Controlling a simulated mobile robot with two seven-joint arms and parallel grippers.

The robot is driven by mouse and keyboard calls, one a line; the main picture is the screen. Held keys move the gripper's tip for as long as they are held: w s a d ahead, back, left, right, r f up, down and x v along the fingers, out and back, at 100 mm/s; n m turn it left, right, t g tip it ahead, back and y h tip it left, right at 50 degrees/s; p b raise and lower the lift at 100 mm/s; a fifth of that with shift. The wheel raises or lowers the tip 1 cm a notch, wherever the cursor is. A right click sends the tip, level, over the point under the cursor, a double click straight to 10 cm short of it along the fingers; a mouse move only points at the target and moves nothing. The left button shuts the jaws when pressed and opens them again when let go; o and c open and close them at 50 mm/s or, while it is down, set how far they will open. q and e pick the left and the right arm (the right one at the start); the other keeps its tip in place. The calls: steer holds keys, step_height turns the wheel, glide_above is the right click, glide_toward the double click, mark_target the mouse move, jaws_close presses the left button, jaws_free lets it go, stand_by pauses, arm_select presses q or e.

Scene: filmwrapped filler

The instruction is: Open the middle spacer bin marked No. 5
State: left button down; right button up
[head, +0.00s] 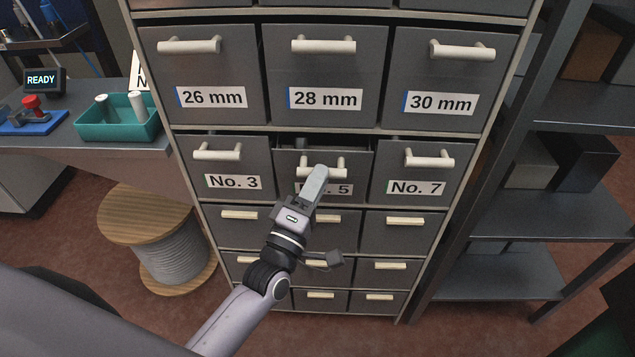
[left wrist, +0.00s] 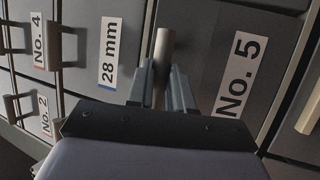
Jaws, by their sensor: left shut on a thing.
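The spacer bin No. 5 (head: 355,165) is the middle one of its row, between No. 3 (head: 233,165) and No. 7 (head: 415,170). It stands a little way out of the cabinet, with a dark gap along its top edge. My left gripper (head: 318,174) is shut on its pale bar handle (head: 338,172), and my finger covers part of the label. In the left wrist view the handle (left wrist: 164,45) runs between my fingers (left wrist: 160,85), beside the No. 5 label (left wrist: 240,75). My right gripper is not in view.
Larger drawers marked 26 mm, 28 mm (head: 325,99) and 30 mm sit above, and smaller drawers below. A wooden cable spool (head: 155,215) stands at the left below a bench with a teal tray (head: 118,128). Dark shelving (head: 540,258) stands at the right.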

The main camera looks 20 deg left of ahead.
arm_select(q)
steer(key=s+d+f+m+t+h+b, duration=0.1)
steer(key=s+f+m+t+h+b, duration=0.2)
steer(key=b, duration=0.8)
step_height(320, 180, down, 2)
steer(key=shift+s+d+f+m+t+h, duration=0.15)
steer(key=shift+s+m+t+h, duration=0.3)
steer(key=shift+s, duration=0.45)
steer(key=c, duration=1)
jaws_free()
